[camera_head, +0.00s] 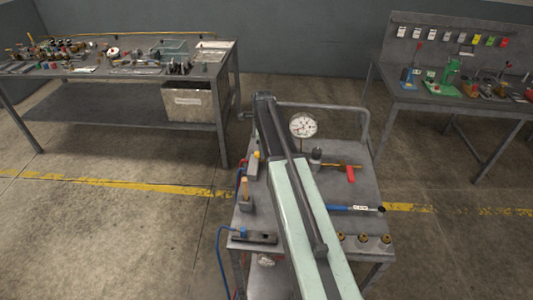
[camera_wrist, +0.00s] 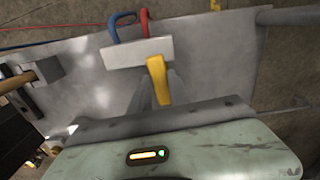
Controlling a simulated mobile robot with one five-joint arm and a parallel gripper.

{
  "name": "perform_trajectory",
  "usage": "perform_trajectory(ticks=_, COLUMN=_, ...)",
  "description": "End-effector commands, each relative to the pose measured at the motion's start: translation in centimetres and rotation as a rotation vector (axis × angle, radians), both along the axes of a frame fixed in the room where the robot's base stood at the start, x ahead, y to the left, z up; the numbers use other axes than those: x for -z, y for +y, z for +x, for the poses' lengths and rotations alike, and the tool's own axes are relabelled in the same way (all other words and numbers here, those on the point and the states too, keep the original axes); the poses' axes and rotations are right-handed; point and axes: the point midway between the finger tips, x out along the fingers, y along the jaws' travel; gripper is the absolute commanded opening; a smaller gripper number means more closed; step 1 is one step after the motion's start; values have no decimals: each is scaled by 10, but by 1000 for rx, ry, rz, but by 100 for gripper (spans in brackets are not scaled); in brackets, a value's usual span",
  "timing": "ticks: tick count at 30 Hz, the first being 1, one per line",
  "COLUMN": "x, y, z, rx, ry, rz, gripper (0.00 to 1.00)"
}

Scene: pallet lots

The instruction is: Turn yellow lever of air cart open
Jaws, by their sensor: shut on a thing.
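The air cart (camera_head: 338,190) stands in front of me, with my arm reaching over its top. In the wrist view, a pale valve block (camera_wrist: 128,54) sits on the cart top with a blue hose and a red hose at its far side. The yellow lever (camera_wrist: 157,76) runs from the block toward my wrist. My gripper (camera_wrist: 160,88) is shut on the lever, one grey finger on each side. In the head view a small yellow part of the lever (camera_head: 256,154) shows left of my arm. The fingertips are hidden there.
On the cart, a pressure gauge (camera_head: 303,125), a red-handled valve (camera_head: 350,174), a blue-handled tool (camera_head: 350,208) and brass fittings (camera_head: 364,241) stand right of my arm. A wooden-handled tool (camera_head: 244,188) stands left. Cluttered workbenches (camera_head: 120,70) (camera_head: 455,102) stand behind on both sides.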

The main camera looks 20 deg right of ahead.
Motion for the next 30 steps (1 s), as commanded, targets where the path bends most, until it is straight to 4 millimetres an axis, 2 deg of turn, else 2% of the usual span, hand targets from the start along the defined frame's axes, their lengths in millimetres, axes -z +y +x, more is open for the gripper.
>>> perform_trajectory(ticks=9, x=0, y=-4, z=4, rx=84, ry=5, rz=2, gripper=0)
perform_trajectory(ticks=23, x=1, y=-6, z=4, rx=95, ry=6, rz=0, gripper=0)
perform_trajectory(ticks=24, x=1, y=-6, z=4, rx=95, ry=7, rz=-1, gripper=33)
perform_trajectory(ticks=25, x=1, y=-6, z=4, rx=94, ry=6, rz=-1, gripper=41)
perform_trajectory(ticks=30, x=0, y=-7, z=4, rx=93, ry=4, rz=-1, gripper=44)
